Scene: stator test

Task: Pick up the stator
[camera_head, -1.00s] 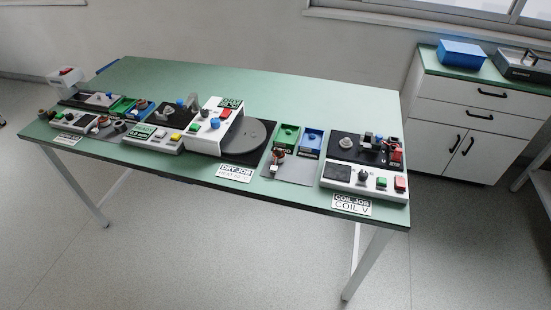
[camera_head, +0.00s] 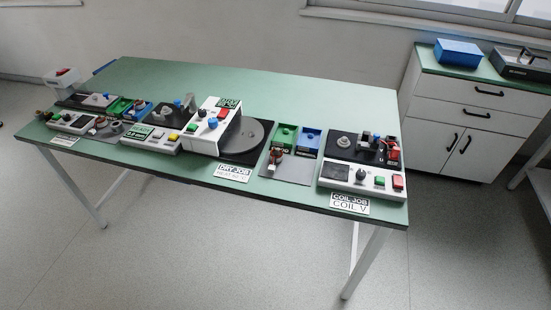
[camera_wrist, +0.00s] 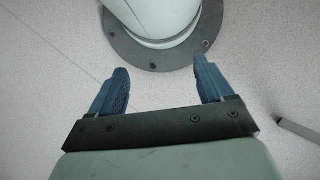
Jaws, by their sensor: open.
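My gripper (camera_wrist: 160,66) shows only in the wrist view. Its two blue fingers are apart, with nothing between them, over pale floor. No stator shows there. In the head view, a small copper-and-white part (camera_head: 276,154) stands on a grey mat (camera_head: 287,170) right of the turntable; it may be a stator. A grey round part (camera_head: 343,142) sits on the black plate of the coil station (camera_head: 361,179). Small dark round parts (camera_head: 116,127) lie near the left end. They are too small to tell which is the stator. My gripper is away from all of them.
The green table (camera_head: 300,92) is clear along its back half. A white drying unit with a grey turntable (camera_head: 243,140) stands mid-table. Green (camera_head: 284,136) and blue (camera_head: 309,141) bins stand right of it. A drawer cabinet (camera_head: 465,115) stands at the right.

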